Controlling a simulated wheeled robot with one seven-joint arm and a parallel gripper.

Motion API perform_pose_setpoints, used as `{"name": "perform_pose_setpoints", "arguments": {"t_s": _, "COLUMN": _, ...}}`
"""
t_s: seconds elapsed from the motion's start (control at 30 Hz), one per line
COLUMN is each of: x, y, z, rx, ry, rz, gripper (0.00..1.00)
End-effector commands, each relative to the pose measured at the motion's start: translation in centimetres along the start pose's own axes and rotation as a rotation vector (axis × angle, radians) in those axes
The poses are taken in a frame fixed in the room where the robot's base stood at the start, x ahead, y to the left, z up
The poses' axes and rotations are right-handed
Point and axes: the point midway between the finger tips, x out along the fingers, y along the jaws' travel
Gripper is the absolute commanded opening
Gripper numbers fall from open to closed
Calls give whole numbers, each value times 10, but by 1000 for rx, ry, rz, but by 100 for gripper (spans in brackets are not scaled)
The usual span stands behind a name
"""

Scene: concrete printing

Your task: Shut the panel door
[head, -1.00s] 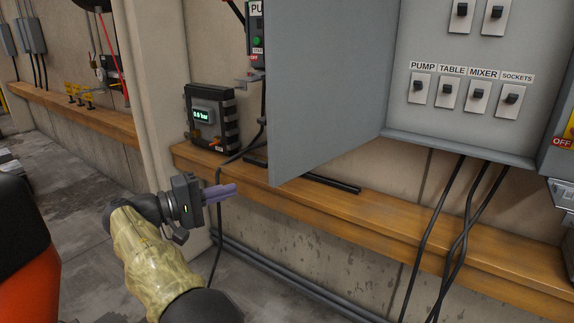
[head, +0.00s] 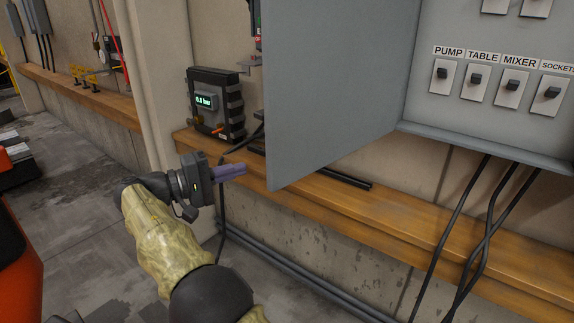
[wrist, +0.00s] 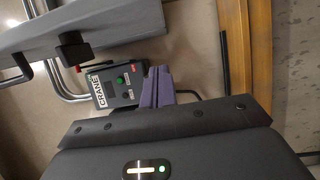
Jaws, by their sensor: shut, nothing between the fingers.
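The panel door (head: 330,90) is a flat grey sheet, standing wide open from the left side of the grey switch cabinet (head: 470,110). Its free edge points towards me. My gripper (head: 243,168) has purple fingers pressed together, with nothing between them. In the head view it is just left of the door's free lower corner, with a small gap in the picture. The wrist view shows the fingers (wrist: 157,84) below a grey slab (wrist: 110,28) with a black knob, which appears to be the door. I see no contact.
A wooden ledge (head: 420,215) runs along the wall under the door. A black gauge box (head: 215,105) stands on it behind my gripper. A crane control box (wrist: 115,85) shows beyond the fingers. Black cables (head: 470,230) hang below the cabinet.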

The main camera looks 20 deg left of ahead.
Motion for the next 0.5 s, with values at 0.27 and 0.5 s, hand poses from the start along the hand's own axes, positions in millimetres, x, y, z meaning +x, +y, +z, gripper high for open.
{"name": "perform_pose_setpoints", "arguments": {"t_s": 0.27, "x": 11, "y": 1, "z": 0, "rx": 1, "ry": -2, "rz": 0, "gripper": 0}}
{"name": "perform_pose_setpoints", "arguments": {"t_s": 0.5, "x": 48, "y": 2, "z": 1, "rx": -2, "ry": -4, "rz": -1, "gripper": 0}}
